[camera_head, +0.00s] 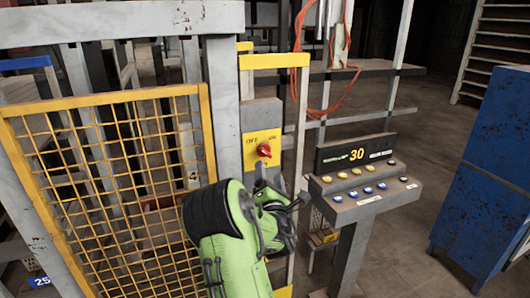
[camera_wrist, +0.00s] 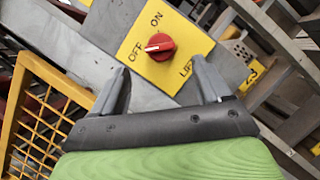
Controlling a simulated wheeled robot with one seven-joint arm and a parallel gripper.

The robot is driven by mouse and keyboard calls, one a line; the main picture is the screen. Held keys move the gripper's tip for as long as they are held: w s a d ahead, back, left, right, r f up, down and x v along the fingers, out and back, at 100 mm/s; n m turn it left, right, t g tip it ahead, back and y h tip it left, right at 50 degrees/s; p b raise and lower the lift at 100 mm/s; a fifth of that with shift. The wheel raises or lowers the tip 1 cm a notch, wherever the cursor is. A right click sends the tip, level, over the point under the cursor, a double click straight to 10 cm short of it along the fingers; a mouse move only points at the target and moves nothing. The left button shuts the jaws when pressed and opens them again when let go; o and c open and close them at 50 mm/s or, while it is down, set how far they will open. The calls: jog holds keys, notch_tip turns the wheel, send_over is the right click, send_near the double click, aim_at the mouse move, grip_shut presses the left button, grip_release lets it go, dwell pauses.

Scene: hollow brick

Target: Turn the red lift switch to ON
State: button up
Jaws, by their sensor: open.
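The red lift switch (camera_head: 264,151) is a round knob on a yellow plate (camera_head: 253,143) fixed to a grey post. It also shows in the wrist view (camera_wrist: 160,46), where the plate reads OFF, ON and LIFT. The white mark on the knob points left, toward OFF. My gripper (camera_head: 278,188) is just below and in front of the plate in the head view. In the wrist view my gripper (camera_wrist: 160,66) is open, its two grey fingers apart with the knob seen between and beyond their tips. Nothing is between the fingers, and they appear apart from the knob.
A yellow mesh gate (camera_head: 110,170) stands to the left of the post. A control console (camera_head: 365,190) with several buttons and a display reading 30 stands close on the right. A blue cabinet (camera_head: 490,170) is farther right, with open floor before it.

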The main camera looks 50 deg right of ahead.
aim_at(267, 155)
jog(key=x, duration=0.8)
jog(key=shift+w+d, duration=0.1)
jog(key=c, duration=1)
jog(key=shift+c, duration=0.2)
jog(key=shift+m+b, duration=0.35)
jog(key=shift+m, duration=0.05)
jog(key=m+g+b, duration=0.1)
jog(key=m+b, duration=0.1)
jog(key=m, duration=0.1)
jog(key=shift+g, duration=0.4)
jog(key=m+g+y, duration=0.1)
jog(key=m, duration=0.2)
jog(key=m+b, duration=0.1)
jog(key=m, duration=0.2)
jog(key=m+g+y+b, duration=0.1)
jog(key=m, duration=0.2)
jog(key=shift+r+m+g+y, duration=0.3)
jog(key=shift+m, duration=0.1)
jog(key=shift+m+y, duration=1.1)
jog(key=shift+m, duration=0.6)
